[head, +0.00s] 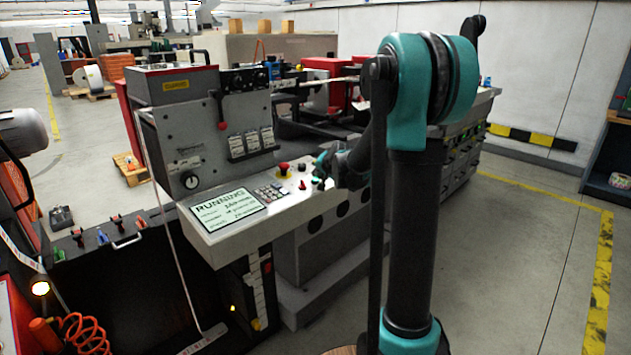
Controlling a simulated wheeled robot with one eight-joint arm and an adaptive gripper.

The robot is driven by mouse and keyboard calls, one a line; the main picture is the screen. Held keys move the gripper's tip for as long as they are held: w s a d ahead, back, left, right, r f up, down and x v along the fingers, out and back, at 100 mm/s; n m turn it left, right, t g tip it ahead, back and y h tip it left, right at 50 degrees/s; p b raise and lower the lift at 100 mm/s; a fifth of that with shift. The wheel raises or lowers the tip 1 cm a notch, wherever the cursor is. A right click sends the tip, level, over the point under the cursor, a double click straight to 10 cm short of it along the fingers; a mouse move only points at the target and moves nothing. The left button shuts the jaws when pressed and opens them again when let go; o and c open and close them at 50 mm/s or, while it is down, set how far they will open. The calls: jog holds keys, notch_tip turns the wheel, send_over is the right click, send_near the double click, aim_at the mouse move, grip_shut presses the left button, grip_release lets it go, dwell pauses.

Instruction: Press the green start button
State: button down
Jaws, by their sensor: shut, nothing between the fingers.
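The control panel (226,235) of the grey machine slopes toward me in the head view. A small green spot, apparently the green start button (318,182), shows at the panel's right end, partly covered by my gripper. My gripper (322,170) is shut and empty, low over that end of the panel. Whether its tip touches the button cannot be told.
An upright grey panel with a red-knobbed lever (222,124) rises behind. Open floor lies at the right.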

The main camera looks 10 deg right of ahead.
jog(key=shift+r, duration=0.5)
jog(key=r, duration=0.5)
jog(key=shift+s+d, duration=0.25)
jog(key=shift+s, duration=0.15)
dwell(0.4)
jog(key=s+d+f+n+g+h, duration=0.1)
jog(key=s+f, duration=0.5)
jog(key=s, duration=0.7)
jog(key=s+d+f+n+g+h, duration=0.1)
jog(key=s+f+n+g, duration=0.2)
jog(key=s+f, duration=0.4)
jog(key=s+d+f+n+g, duration=0.1)
jog(key=s+f, duration=0.5)
jog(key=s, duration=1.4)
jog(key=shift+s+d+f+n+g+h, duration=0.35)
jog(key=shift+n+g, duration=0.25)
jog(key=shift+n, duration=0.4)
